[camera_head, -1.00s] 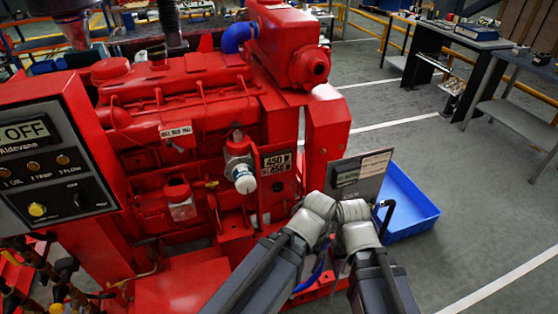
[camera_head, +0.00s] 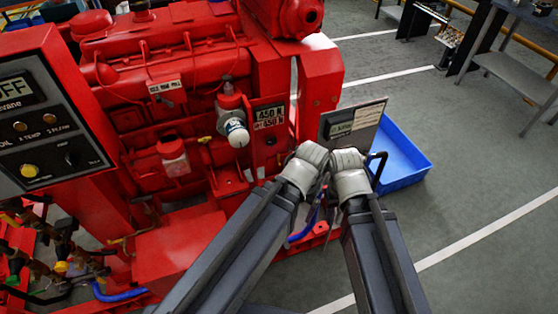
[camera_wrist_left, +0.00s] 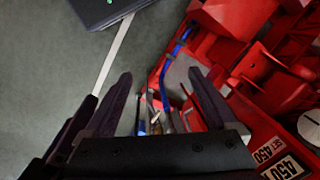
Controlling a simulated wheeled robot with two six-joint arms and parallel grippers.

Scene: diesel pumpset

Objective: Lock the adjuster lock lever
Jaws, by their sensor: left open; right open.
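I cannot surely pick out the adjuster lock lever. My right gripper (camera_head: 330,204) is partly visible below its pale wrist, low beside the right end of the red engine (camera_head: 180,75); its tips are not clear. My left gripper is hidden behind its arm in the head view. In the left wrist view my left gripper (camera_wrist_left: 157,90) is open, its two dark fingers wide apart. A blue hose (camera_wrist_left: 168,70) and several thin parts, too small to name, show between and beyond the fingers. A tension plate reading 450 N (camera_head: 268,116) is on the engine's right side.
A control panel (camera_head: 45,120) stands at the left. A blue bin (camera_head: 407,165) lies on the floor at the right, behind a grey plate with a label (camera_head: 350,122). Workbenches (camera_head: 515,75) stand farther back.

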